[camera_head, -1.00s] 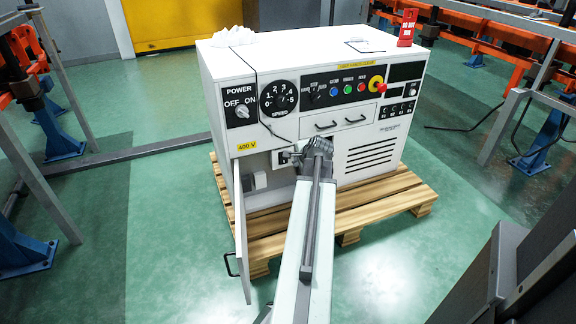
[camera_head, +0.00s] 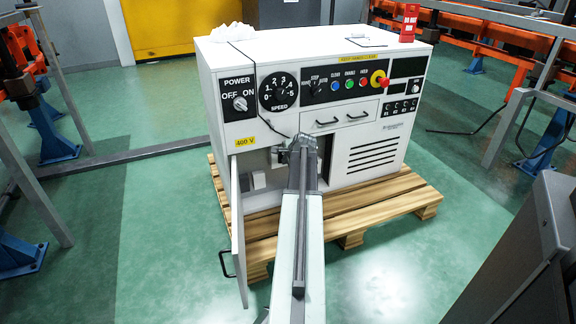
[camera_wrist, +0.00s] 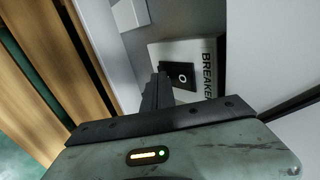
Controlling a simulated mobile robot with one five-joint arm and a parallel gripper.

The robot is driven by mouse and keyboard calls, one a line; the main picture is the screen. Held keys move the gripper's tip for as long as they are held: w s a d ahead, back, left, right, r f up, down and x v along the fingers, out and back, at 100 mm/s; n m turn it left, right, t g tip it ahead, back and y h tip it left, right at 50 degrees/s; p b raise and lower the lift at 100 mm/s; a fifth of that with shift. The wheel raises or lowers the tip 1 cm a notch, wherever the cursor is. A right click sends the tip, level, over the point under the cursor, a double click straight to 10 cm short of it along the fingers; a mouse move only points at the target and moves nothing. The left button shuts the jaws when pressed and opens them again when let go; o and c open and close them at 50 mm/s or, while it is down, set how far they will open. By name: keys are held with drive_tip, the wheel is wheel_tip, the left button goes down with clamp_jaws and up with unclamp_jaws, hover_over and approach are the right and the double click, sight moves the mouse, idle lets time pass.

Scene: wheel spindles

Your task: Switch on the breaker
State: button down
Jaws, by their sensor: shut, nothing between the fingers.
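The breaker (camera_wrist: 208,68) is a light box with BREAKER lettering inside the open lower compartment of the white machine (camera_head: 330,75). Its black switch (camera_wrist: 184,77) shows a white O mark in the wrist view. My gripper (camera_wrist: 161,80) is shut and empty, with its dark fingertips right beside the switch, on its left side. I cannot tell whether they touch it.
The compartment door (camera_head: 238,230) hangs open toward me, left of my arm, with a black handle (camera_head: 226,264). The machine stands on a wooden pallet (camera_head: 350,222). A white block (camera_head: 259,180) sits low inside the compartment. A grey cabinet (camera_head: 520,260) stands at the right.

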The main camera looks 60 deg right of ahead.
drive_tip(key=shift+w+d, duration=0.1)
idle(0.3)
drive_tip(key=shift+r+p, duration=0.75)
